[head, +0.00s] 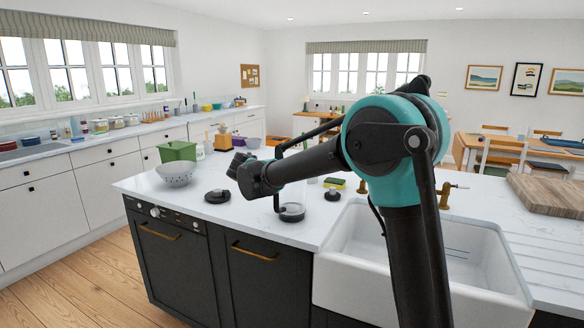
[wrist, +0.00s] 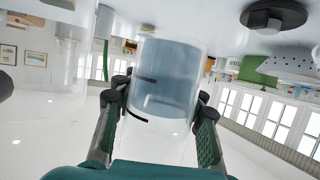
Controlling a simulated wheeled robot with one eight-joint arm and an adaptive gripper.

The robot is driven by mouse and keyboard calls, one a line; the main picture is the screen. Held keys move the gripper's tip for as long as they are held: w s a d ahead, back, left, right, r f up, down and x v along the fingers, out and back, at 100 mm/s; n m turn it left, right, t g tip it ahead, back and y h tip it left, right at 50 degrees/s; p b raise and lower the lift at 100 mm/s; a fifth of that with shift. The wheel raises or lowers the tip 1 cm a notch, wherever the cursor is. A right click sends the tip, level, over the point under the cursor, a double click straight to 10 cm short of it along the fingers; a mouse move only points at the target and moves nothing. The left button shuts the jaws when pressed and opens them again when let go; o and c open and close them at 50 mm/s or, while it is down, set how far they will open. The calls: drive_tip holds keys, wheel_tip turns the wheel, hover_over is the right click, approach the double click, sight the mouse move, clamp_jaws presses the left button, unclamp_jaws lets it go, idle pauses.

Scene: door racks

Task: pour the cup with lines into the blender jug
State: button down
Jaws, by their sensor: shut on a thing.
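My gripper (wrist: 160,92) is shut on a clear cup with short black lines (wrist: 165,80), with one finger on each side of it. Bluish-grey liquid shows inside the cup. The wrist view is upside down, with the counter at the top, and the cup looks close to upright. A large clear vessel, which looks like the blender jug, stands beside the cup at the left of the wrist view (wrist: 45,65), apart from it. In the head view the clear jug (head: 292,208) stands on the island by the sink; my arm partly covers it. I cannot make out the cup there.
A black round lid-like piece (head: 217,196) lies left of the jug, and another (head: 332,195) lies to its right. A pale colander (head: 175,174) and a green box (head: 178,151) stand at the island's far left. The white sink (head: 400,262) opens at the front right.

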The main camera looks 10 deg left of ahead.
drive_tip(key=shift+d, duration=0.15)
drive_tip(key=d+r+m+y, duration=0.3)
drive_tip(key=r+m, duration=0.2)
drive_tip(key=r, duration=0.3)
drive_tip(key=shift+w+d+p, duration=0.25)
drive_tip(key=shift+w+p, duration=0.05)
drive_tip(key=shift+p, duration=0.1)
drive_tip(key=shift+d+f+m+g+y+p, duration=0.15)
drive_tip(key=shift+f+m+g+y+p, duration=0.15)
drive_tip(key=shift+m+y+p, duration=0.4)
idle(0.5)
drive_tip(key=shift+r+m+y+p, duration=0.3)
drive_tip(key=shift+r+m+p, duration=0.15)
drive_tip(key=shift+p, duration=0.4)
drive_tip(key=shift+a+f+m+y+p, duration=0.2)
drive_tip(key=shift+f+m+y+p, duration=0.35)
drive_tip(key=shift+p, duration=0.55)
idle(0.5)
drive_tip(key=shift+r+m+y+p, duration=0.25)
drive_tip(key=shift+r+m+p, duration=0.25)
drive_tip(key=shift+m+p, duration=0.3)
idle(0.6)
drive_tip(key=shift+w+d+r+m+t+y, duration=0.1)
drive_tip(key=shift+d+r+m+t+y, duration=0.1)
drive_tip(key=shift+d+m, duration=0.2)
drive_tip(key=shift+w+d+r+m+t+y, duration=0.1)
drive_tip(key=shift+d+m+t, duration=0.15)
drive_tip(key=shift+d, duration=0.2)
idle(0.8)
